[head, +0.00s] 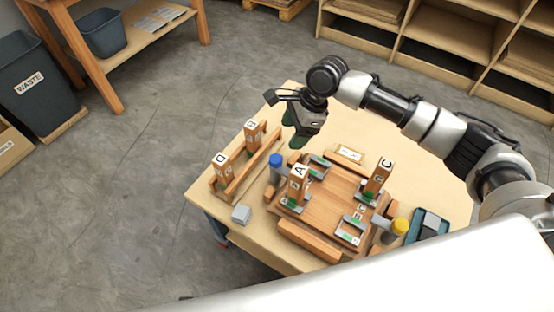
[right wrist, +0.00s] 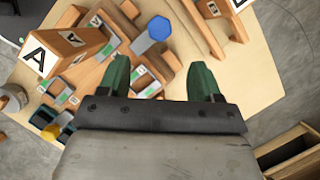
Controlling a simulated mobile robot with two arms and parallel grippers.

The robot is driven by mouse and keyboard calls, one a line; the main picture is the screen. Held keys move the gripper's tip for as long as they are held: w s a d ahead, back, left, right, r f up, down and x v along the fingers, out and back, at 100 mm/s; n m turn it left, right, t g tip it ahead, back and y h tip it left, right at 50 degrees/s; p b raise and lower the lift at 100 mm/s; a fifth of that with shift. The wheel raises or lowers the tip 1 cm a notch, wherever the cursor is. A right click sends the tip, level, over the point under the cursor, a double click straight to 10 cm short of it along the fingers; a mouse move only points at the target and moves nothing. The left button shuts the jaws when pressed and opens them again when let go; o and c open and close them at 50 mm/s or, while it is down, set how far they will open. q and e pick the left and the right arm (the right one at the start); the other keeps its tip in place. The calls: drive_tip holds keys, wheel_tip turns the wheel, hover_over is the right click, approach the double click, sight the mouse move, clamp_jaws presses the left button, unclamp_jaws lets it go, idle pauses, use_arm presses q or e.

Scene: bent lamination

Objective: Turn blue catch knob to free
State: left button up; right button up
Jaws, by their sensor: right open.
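The blue catch knob (head: 275,160) sits on a grey cylinder at the left side of the wooden fixture (head: 325,208). It also shows in the right wrist view as a blue hexagonal top (right wrist: 158,28), ahead of and between the fingertips in the picture. My right gripper (head: 297,132) is in the air above the back of the table, up and right of the knob in the head view. Its green fingers (right wrist: 160,78) are apart with nothing between them. It is clear of the knob. My left gripper is not in view.
Block A (head: 298,172) stands close to the right of the blue knob, and block C (head: 379,178) farther right. Blocks B (head: 252,127) and D (head: 221,160) stand in a wooden rack at left.

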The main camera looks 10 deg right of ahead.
sight(276, 158)
drive_tip(key=b+x, duration=0.2)
drive_tip(key=x, duration=0.7)
drive_tip(key=shift+f, duration=0.1)
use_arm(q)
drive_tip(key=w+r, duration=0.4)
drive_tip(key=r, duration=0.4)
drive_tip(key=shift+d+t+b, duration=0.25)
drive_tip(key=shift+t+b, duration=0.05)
use_arm(e)
drive_tip(key=shift+a+f, duration=0.35)
drive_tip(key=shift+f, duration=0.25)
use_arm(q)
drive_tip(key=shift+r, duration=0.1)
use_arm(e)
drive_tip(key=c, duration=0.9)
